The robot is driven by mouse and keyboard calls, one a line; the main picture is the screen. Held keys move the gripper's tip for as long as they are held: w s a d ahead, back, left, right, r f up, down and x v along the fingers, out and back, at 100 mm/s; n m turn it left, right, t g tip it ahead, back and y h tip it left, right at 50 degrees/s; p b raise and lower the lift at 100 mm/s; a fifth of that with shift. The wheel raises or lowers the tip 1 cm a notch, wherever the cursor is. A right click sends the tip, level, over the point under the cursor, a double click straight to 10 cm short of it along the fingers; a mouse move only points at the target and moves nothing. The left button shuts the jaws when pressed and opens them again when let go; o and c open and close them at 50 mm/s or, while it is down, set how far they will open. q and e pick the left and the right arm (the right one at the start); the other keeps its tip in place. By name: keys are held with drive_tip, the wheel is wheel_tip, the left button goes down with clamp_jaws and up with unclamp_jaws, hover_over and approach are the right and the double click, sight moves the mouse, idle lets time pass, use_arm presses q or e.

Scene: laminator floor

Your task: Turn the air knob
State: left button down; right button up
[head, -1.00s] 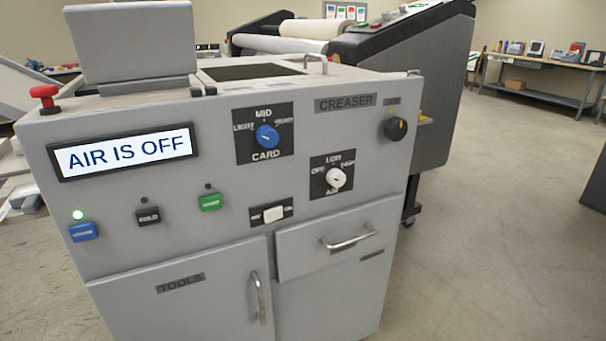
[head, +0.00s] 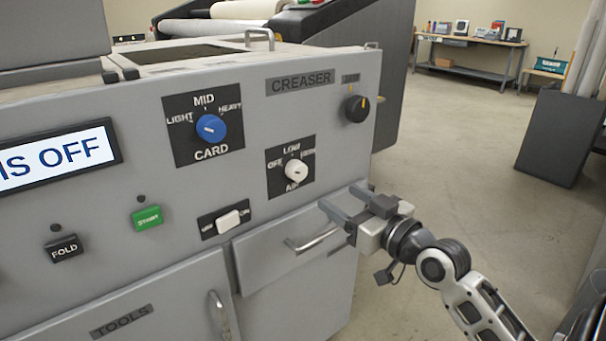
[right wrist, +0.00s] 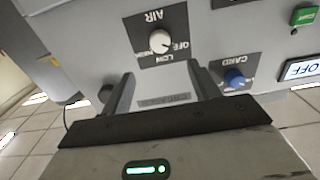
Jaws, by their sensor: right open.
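The air knob (head: 296,171) is a white round knob on a black plate marked OFF, LOW, HIGH and AIR on the grey creaser's front. The display (head: 60,155) shows "IS OFF", its left part cut off by the picture edge. My right gripper (head: 342,197) is open and empty, below and right of the air knob and apart from it. In the right wrist view the picture is upside down; the air knob (right wrist: 161,42) shows beyond my open fingers (right wrist: 163,80), roughly between them. My left gripper is not in view.
The blue card knob (head: 211,127) is up and left of the air knob. A black knob (head: 357,108) is up and right. A white rocker switch (head: 228,221) and a drawer handle (head: 312,240) lie below.

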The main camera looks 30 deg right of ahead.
sight(301, 173)
drive_tip(key=w, duration=0.8)
drive_tip(key=w+a, duration=0.1)
drive_tip(key=w, duration=0.3)
drive_tip(key=shift+w+p, duration=0.35)
drive_tip(key=c, duration=1)
